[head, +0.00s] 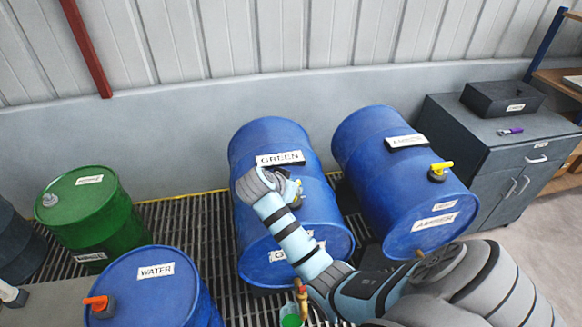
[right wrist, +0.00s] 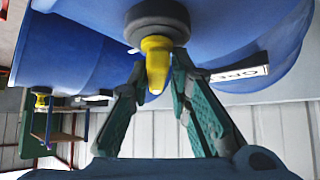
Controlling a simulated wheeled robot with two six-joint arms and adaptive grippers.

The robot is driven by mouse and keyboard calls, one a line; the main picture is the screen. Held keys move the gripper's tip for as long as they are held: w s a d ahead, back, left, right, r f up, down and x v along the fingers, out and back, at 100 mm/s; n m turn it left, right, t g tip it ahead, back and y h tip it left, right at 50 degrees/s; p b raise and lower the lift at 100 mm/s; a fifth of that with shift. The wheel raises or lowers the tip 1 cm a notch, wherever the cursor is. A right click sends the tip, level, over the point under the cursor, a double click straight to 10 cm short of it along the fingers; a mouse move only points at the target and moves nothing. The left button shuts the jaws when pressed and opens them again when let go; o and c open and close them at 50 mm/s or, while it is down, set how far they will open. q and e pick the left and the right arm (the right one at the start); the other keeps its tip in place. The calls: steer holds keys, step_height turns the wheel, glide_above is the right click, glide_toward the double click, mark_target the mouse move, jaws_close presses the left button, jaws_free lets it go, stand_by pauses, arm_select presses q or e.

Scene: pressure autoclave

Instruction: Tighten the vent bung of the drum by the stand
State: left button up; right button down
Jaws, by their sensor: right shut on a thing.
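The blue drum labelled GREEN (head: 255,215) lies on its side on the grating, partly hidden behind my right arm. In the right wrist view a vent bung, with a black base (right wrist: 157,18) and a yellow handle (right wrist: 156,62), sits in the drum's side. My right gripper (right wrist: 157,72) has its teal fingers on both sides of the yellow handle and is shut on it. In the head view the gripper is mostly hidden by its own wrist. A second lying drum, AMBER (head: 378,180), has its own yellow-handled bung (head: 438,171). My left gripper is not in view.
A blue WATER drum (head: 150,298) with an orange fitting (head: 97,302) and a green drum (head: 90,225) stand at the left. A grey cabinet (head: 505,155) stands at the right. A brass tap (head: 302,292) hangs above a green container (head: 291,320). The wall is close behind.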

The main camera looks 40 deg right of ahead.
steer(key=m+g, duration=0.1)
steer(key=m+g+b, duration=0.1)
steer(key=m, duration=0.1)
steer(key=shift+s+f+h, duration=0.1)
steer(key=shift+f+h, duration=0.2)
steer(key=m+g+b, duration=0.3)
steer(key=m, duration=0.1)
steer(key=shift+g, duration=0.4)
steer(key=shift+s+m+g+y+b, duration=0.1)
steer(key=shift+m+g+y+b, duration=0.5)
steer(key=shift+m+g, duration=0.65)
steer(key=shift+m, duration=0.35)
steer(key=c, duration=1.6)
jaws_free()
steer(key=shift+a+r, duration=0.1)
steer(key=shift+s+r+t, duration=0.1)
steer(key=shift+t, duration=0.15)
